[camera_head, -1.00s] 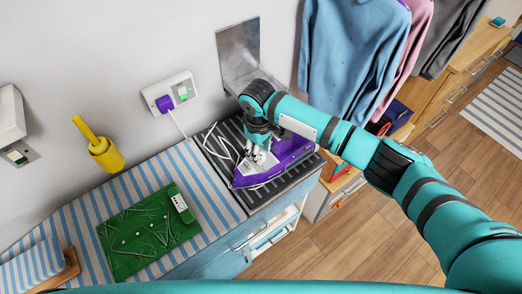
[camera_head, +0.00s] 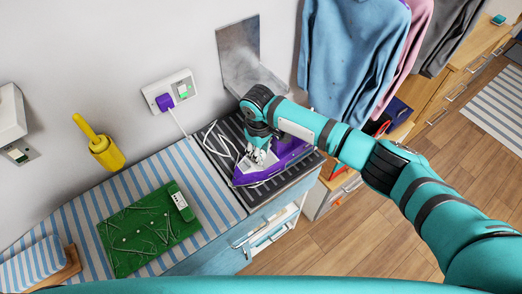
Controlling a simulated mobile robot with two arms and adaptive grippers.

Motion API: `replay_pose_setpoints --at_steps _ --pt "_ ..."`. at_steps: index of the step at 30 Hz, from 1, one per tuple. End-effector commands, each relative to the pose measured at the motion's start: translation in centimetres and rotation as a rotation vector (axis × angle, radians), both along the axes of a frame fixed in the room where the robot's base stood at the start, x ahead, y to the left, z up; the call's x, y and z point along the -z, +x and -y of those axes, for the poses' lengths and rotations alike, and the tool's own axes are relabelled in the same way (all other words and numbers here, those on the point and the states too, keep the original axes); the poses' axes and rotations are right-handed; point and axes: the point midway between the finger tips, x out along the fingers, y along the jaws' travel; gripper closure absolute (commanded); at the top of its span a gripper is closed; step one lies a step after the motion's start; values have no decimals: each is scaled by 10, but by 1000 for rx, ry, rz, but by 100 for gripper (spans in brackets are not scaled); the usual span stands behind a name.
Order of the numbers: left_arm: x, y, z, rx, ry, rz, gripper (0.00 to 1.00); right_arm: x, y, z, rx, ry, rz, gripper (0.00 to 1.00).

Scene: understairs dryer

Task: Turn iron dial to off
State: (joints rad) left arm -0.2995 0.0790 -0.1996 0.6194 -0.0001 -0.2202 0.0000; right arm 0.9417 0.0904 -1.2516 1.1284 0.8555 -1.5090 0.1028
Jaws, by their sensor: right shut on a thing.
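A purple and white iron (camera_head: 290,153) lies on a dark ribbed mat (camera_head: 222,140) at the right end of the striped counter. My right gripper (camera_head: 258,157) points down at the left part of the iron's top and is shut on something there. The fingers cover the dial, so I cannot see its setting. My left gripper is not in view.
A white wall socket (camera_head: 184,88) with a purple plug stands behind the counter. A green board (camera_head: 140,232) with wires lies on the striped cover (camera_head: 75,215) to the left. A metal plate (camera_head: 238,45) and hanging shirts (camera_head: 350,50) are behind my arm.

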Motion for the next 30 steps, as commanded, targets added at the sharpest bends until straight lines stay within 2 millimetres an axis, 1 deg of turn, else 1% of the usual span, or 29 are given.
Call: replay_pose_setpoints --at_steps 5,11,30 --pt "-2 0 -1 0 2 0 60 -1 0 0 -43 0 0 100" --pt "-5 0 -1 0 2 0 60 -1 0 0 -161 2 -1 100" --pt "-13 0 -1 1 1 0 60 -1 1 1 -756 2 1 100"
